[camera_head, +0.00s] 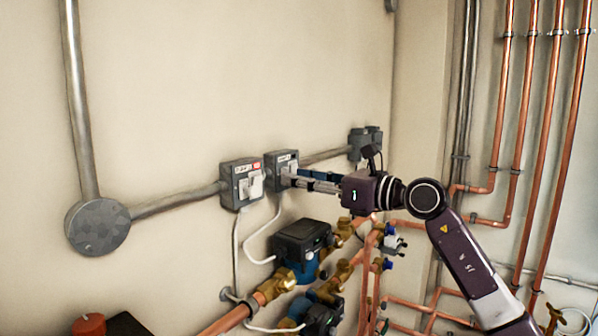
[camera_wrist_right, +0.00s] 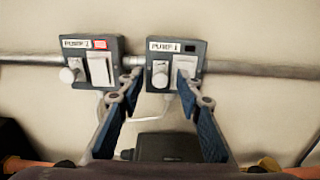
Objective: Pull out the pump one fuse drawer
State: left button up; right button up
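The pump 1 switch box (camera_wrist_right: 176,46) is a grey wall box with a "PUMP 1" label, a dark indicator, a white rocker and a round white knob (camera_wrist_right: 160,76), which looks like the fuse drawer. In the head view this box (camera_head: 282,159) is partly covered by my right gripper (camera_head: 291,180). In the wrist view my right gripper (camera_wrist_right: 159,84) is open, its blue-padded fingers on either side of the knob. The right fingertip overlaps the rocker; I cannot tell whether it touches. My left gripper is not in view.
The pump 2 box (camera_head: 241,182), with a lit red indicator, sits close to the left. A metal conduit (camera_head: 180,200) joins the boxes. A dark pump (camera_head: 303,240) and brass and copper pipework lie below. A grey box (camera_head: 364,142) is further right on the wall.

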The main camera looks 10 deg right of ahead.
jog(key=shift+w+a, duration=0.2)
jog(key=shift+w, duration=0.05)
grip_shut()
